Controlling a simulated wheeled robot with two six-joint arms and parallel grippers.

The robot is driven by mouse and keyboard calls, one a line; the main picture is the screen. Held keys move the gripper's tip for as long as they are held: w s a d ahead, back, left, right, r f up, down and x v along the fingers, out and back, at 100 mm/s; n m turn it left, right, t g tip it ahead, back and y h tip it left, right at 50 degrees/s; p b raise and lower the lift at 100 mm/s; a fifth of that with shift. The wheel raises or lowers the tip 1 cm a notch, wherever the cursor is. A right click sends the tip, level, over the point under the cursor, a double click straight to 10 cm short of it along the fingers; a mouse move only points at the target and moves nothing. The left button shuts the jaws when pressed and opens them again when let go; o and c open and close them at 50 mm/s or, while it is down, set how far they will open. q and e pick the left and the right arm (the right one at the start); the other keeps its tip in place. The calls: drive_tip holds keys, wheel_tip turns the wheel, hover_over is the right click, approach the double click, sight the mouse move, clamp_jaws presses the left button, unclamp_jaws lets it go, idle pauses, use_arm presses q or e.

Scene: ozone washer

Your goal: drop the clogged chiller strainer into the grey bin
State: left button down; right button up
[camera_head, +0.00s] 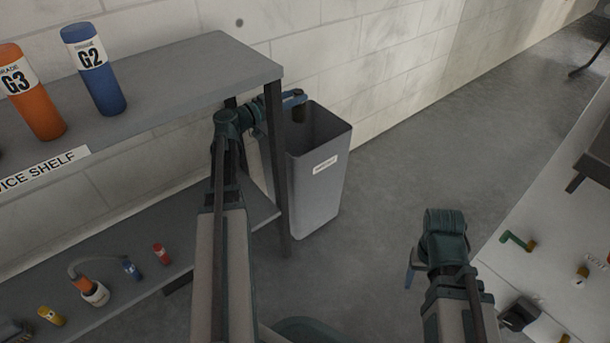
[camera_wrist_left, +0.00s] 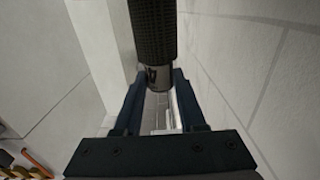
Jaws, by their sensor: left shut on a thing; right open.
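My left gripper (camera_head: 294,98) is over the open top of the grey bin (camera_head: 318,185), near its back left side. In the left wrist view my left gripper (camera_wrist_left: 155,95) is shut on the strainer (camera_wrist_left: 153,30), a dark mesh cylinder with a smooth metallic end. In the head view a dark piece, likely the strainer (camera_head: 299,113), hangs below the fingers at the bin's mouth. The bin stands upright on the floor with a white label on its front. Its bottom inside is hidden. My right gripper (camera_head: 411,274) is open, over the floor beside the right-hand table.
The service shelf (camera_head: 190,75) stands left of the bin, with an orange G3 cylinder (camera_head: 30,95) and a blue G2 cylinder (camera_head: 94,70) on top. Small fittings lie on its lower board. A pale table (camera_head: 540,205) with small parts is at right. Floor between is clear.

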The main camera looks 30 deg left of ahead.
use_arm(q)
drive_tip(key=shift+c, duration=2)
unclamp_jaws()
drive_tip(key=v, duration=1.3)
drive_tip(key=shift+s, duration=0.4)
drive_tip(key=shift+a, duration=0.2)
